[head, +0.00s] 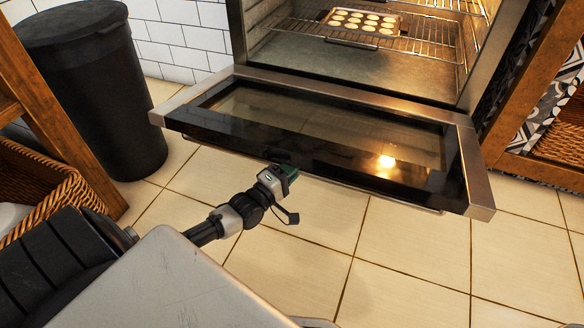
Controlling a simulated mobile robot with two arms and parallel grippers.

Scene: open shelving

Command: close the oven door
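The oven (355,75) stands at the back with its door (300,172) hanging open, lowered to about level and reaching out over the floor. The door has a metal frame and a dark glass pane. A thin handle bar (370,192) shows along its front underside. My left gripper (287,176) is at the door's front edge, left of the middle, close to or touching it. Its fingertips are partly lost against the dark edge, so I cannot tell whether they are open, shut or around anything. My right gripper is out of view.
A tray of cookies (362,26) sits on a wire rack (300,30) inside the lit oven. A black bin (95,90) stands left of the oven. Wooden shelving with a wicker basket (45,195) is at the left, more shelving at the right. Tiled floor (400,250) in front is clear.

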